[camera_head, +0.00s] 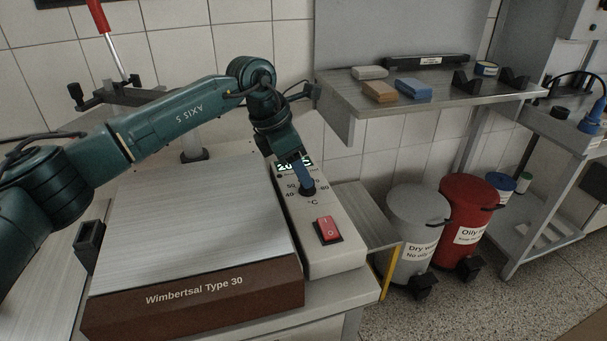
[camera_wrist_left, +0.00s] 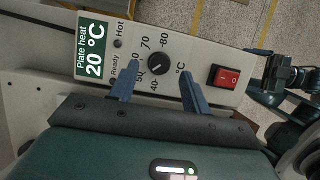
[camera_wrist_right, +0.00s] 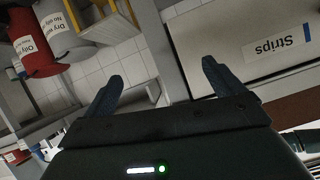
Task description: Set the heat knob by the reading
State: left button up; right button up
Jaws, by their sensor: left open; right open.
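The heat knob (camera_wrist_left: 159,64) is a small black dial on the pale control panel (camera_wrist_left: 200,55), ringed by numbers from 40 to 80 °C. I cannot tell exactly which number its mark faces. The green display (camera_wrist_left: 93,48) beside it is labelled "Plate heat" and reads 20 °C. My left gripper (camera_wrist_left: 159,72) is open over the panel, one finger on each side of the knob, with gaps showing. In the head view my left gripper (camera_head: 304,178) partly hides the knob and display. My right gripper (camera_wrist_right: 162,70) is open and empty, away from the panel.
A red rocker switch (camera_head: 327,229) sits on the panel near the knob. The metal hot plate (camera_head: 195,225) lies to the left. A shelf (camera_head: 450,97) with blocks and two bins, grey (camera_head: 416,215) and red (camera_head: 466,205), stand to the right.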

pick_arm(q)
jog(key=v, duration=1)
jog(key=shift+r, duration=0.25)
